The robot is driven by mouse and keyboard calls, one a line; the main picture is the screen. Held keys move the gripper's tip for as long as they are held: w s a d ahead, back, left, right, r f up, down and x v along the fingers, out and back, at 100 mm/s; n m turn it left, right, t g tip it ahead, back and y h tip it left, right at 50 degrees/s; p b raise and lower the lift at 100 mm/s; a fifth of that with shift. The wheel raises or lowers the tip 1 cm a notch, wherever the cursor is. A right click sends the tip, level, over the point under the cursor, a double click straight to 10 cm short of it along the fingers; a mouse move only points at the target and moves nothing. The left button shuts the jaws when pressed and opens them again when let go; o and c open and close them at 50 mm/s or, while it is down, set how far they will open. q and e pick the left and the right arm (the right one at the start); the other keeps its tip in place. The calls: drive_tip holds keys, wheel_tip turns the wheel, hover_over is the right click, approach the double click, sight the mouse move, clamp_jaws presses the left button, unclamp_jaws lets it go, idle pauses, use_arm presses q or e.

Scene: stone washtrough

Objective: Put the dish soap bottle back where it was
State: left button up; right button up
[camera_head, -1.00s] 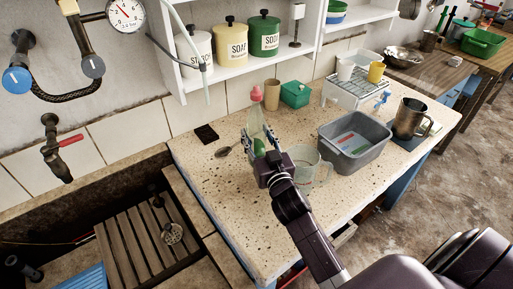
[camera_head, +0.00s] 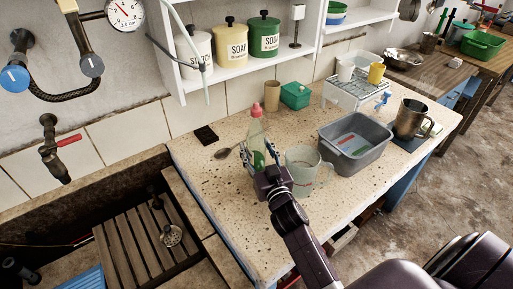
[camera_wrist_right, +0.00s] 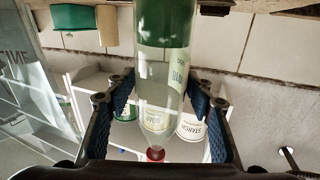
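The dish soap bottle (camera_head: 257,131) is clear, with a red cap and green contents or label low down. It stands about upright over the speckled counter. My right gripper (camera_head: 258,158) is around its lower body. In the right wrist view the bottle (camera_wrist_right: 163,85) appears upside down, cap lowest. The blue pads of the right gripper (camera_wrist_right: 163,92) lie against both its sides, so it looks shut on the bottle. The bottle's base is hidden by the gripper, so I cannot tell whether it touches the counter. My left gripper is not in view.
A glass jug (camera_head: 303,170) stands close right of my gripper, with a grey basin (camera_head: 354,145) beyond. The counter's front left (camera_head: 240,220) is clear.

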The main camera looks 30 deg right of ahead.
drive_tip(key=shift+r, duration=0.3)
drive_tip(key=s+a+b, duration=0.1)
drive_tip(key=s+a, duration=0.1)
drive_tip(key=s, duration=1)
drive_tip(key=shift+w+f, duration=0.1)
